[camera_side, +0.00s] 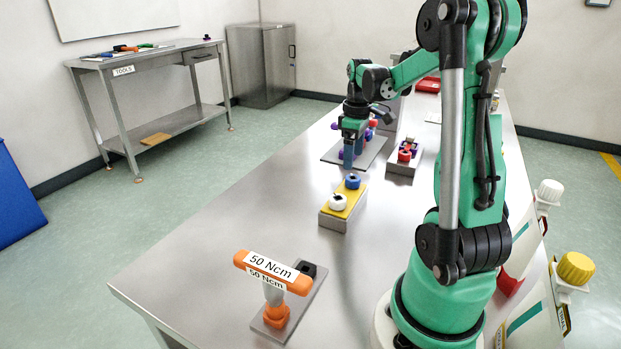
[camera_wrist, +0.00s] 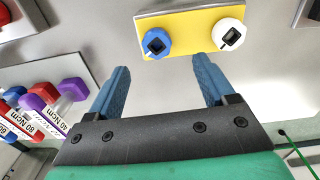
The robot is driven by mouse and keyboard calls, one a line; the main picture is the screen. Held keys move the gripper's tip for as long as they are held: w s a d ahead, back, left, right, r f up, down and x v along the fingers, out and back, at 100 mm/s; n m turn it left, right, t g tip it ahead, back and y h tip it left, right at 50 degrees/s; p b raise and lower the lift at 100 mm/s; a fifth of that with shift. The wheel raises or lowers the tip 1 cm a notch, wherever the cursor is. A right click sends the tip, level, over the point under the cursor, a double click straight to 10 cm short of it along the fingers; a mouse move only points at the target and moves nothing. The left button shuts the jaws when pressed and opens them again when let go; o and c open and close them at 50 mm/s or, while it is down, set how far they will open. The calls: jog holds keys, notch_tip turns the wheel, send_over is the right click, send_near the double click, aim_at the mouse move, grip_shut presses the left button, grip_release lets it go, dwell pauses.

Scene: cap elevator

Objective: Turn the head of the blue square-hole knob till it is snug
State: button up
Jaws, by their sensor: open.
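The blue square-hole knob (camera_side: 352,181) sits on a yellow-topped block (camera_side: 356,194), beside a white knob (camera_side: 338,202). In the wrist view the blue knob (camera_wrist: 157,43) shows a dark square hole in its head, and the white knob (camera_wrist: 229,35) stands to its right. My gripper (camera_side: 350,165) points down just beyond the block in the side view. In the wrist view my gripper (camera_wrist: 163,75) is open, its two blue fingers wide apart with nothing between them. The blue knob lies ahead of the fingertips, apart from them.
An orange-handled 50 Ncm driver (camera_side: 273,272) stands on a plate at the front. Several coloured drivers (camera_wrist: 45,100) stand on a plate close to the left finger. A block with a red knob (camera_side: 404,156) lies behind. The table's left front is clear.

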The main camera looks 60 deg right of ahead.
aim_at(353, 182)
jog(key=shift+s+d+f, duration=0.2)
jog(key=shift+d+f, duration=0.05)
jog(key=shift+f, duration=2.65)
grip_shut()
